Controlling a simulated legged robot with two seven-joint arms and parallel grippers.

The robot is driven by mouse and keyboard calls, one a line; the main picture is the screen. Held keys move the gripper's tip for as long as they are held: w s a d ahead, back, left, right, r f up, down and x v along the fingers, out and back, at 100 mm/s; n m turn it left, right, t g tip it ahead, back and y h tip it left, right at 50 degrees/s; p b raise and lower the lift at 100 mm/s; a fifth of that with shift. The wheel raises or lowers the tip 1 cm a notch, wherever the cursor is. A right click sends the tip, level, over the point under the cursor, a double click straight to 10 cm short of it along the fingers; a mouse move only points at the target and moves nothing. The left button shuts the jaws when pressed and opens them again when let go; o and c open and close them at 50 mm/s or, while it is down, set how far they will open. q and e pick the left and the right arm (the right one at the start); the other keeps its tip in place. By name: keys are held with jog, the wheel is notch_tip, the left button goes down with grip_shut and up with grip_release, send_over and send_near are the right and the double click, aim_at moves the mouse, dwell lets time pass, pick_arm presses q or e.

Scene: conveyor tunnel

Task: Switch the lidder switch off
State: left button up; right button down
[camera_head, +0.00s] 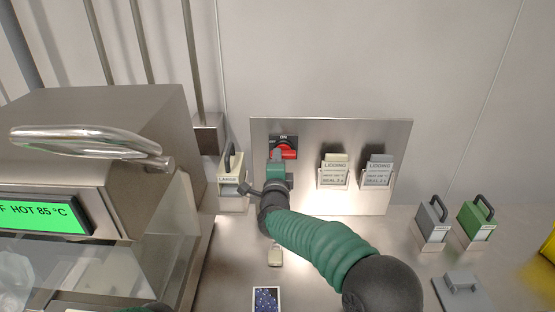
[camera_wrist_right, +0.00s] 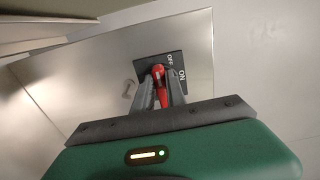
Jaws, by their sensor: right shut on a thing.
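The lidder switch is a red rotary handle (camera_head: 289,154) on a black plate marked ON and OFF, mounted on a steel panel (camera_head: 350,205). In the head view ON is at the top and OFF at the left. My right gripper (camera_head: 277,158) reaches up to the switch and covers part of it. In the right wrist view the red handle (camera_wrist_right: 158,78) sits between the two dark fingers of my right gripper (camera_wrist_right: 160,92), which is shut on it. The fingers hide part of the handle, so I cannot tell its exact angle.
Two card holders (camera_head: 333,172) (camera_head: 377,172) marked LIDDING are on the panel right of the switch. A steel machine (camera_head: 120,110) with a green HOT 85 °C display stands left. Handled blocks, grey (camera_head: 433,222) and green (camera_head: 476,220), stand right. A pale block (camera_head: 232,182) stands left of my gripper.

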jog(key=shift+a+f, duration=0.15)
jog(key=shift+f, duration=0.15)
jog(key=c, duration=1.5)
grip_release()
pick_arm(q)
jog(key=shift+a, duration=0.15)
pick_arm(e)
jog(key=shift+o, duration=0.7)
jog(key=shift+r, duration=0.1)
pick_arm(q)
jog(key=shift+f+b, duration=0.6)
jog(key=shift+f, duration=0.05)
pick_arm(e)
jog(key=s, duration=1.6)
jog(key=shift+s, duration=0.4)
jog(key=shift+a, duration=0.1)
